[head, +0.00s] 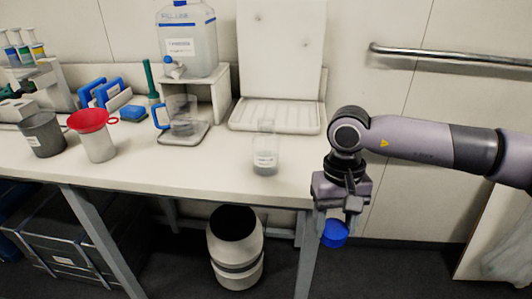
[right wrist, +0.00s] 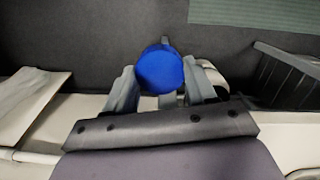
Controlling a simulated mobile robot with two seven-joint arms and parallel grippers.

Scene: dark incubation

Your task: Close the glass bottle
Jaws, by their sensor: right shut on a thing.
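A clear glass bottle (head: 265,150) with a pale label stands upright on the white bench, near its right front edge. No cap shows on its neck. My right gripper (head: 337,217) is to the right of the bottle, beyond the bench's right end and lower in the picture. It is shut on a round blue cap (head: 334,233), which hangs below the fingers. In the right wrist view the blue cap (right wrist: 159,69) sits between the two fingertips (right wrist: 160,85). My left gripper is not in view.
On the bench (head: 205,160) stand a blue-handled jug (head: 180,115), a large water container (head: 188,40), a white drying rack (head: 277,116), a red funnel (head: 91,121) and a grey beaker (head: 42,134). A bin (head: 236,262) stands below. A wall rail (head: 450,56) is behind my right arm.

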